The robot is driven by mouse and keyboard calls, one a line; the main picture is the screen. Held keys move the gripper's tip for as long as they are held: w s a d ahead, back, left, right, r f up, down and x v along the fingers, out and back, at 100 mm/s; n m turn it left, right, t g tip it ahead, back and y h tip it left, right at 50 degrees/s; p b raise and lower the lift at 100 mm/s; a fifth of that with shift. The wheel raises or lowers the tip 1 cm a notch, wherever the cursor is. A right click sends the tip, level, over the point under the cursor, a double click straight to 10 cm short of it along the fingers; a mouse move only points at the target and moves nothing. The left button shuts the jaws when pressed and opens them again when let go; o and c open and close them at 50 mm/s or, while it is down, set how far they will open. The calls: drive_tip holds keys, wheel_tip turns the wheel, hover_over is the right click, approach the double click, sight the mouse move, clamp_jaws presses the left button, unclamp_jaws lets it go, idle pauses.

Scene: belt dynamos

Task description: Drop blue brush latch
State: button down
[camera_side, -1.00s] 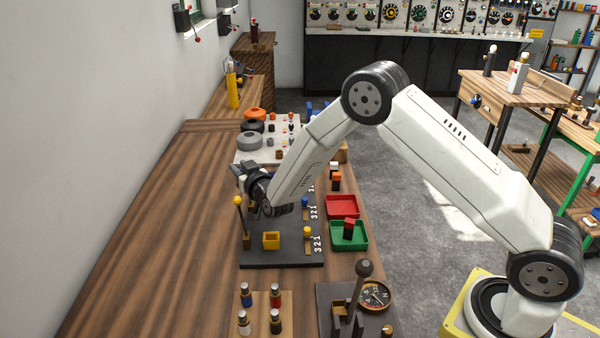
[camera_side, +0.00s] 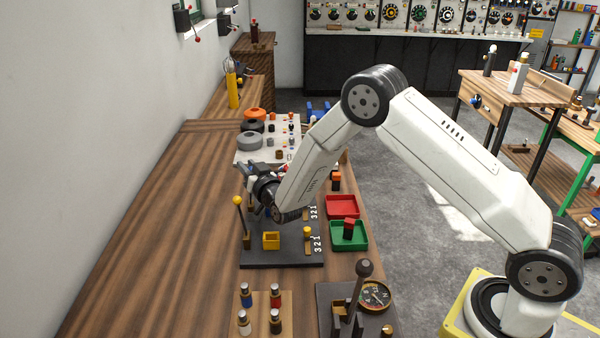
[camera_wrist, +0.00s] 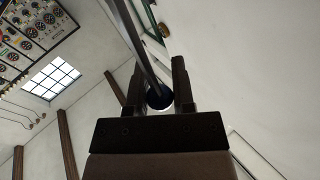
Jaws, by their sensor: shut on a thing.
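In the wrist view, my gripper (camera_wrist: 159,82) has its two dark fingers on either side of a dark blue round knob (camera_wrist: 158,98). It is shut on this knob, the blue brush latch handle, and a dark rod runs from it toward the top of the picture. In the side view, my gripper (camera_side: 250,172) is above the far part of the dark base plate (camera_side: 285,262). My wrist and forearm hide most of the blue latch there; a little blue (camera_side: 268,212) shows below the wrist.
A yellow-knobbed lever (camera_side: 238,202) stands near, with a yellow block (camera_side: 271,241) beside it. A red tray (camera_side: 343,200) and a green tray (camera_side: 350,243) lie to the right. Spools (camera_side: 250,140) sit behind. The bench's left side is clear.

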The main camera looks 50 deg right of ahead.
drive_tip(key=shift+s+d+f+m+t+h, duration=0.3)
drive_tip(key=shift+s+d+f+m, duration=0.05)
drive_tip(key=shift+s+d+m, duration=0.4)
drive_tip(key=shift+s+d+f+m+t+h, duration=0.3)
drive_tip(key=shift+s+d+m, duration=0.35)
drive_tip(key=shift+d+m, duration=0.05)
drive_tip(key=shift+s+d+f+m+t+h, duration=0.3)
drive_tip(key=shift+s+d+f+m, duration=0.05)
drive_tip(key=shift+s+d+m, duration=0.4)
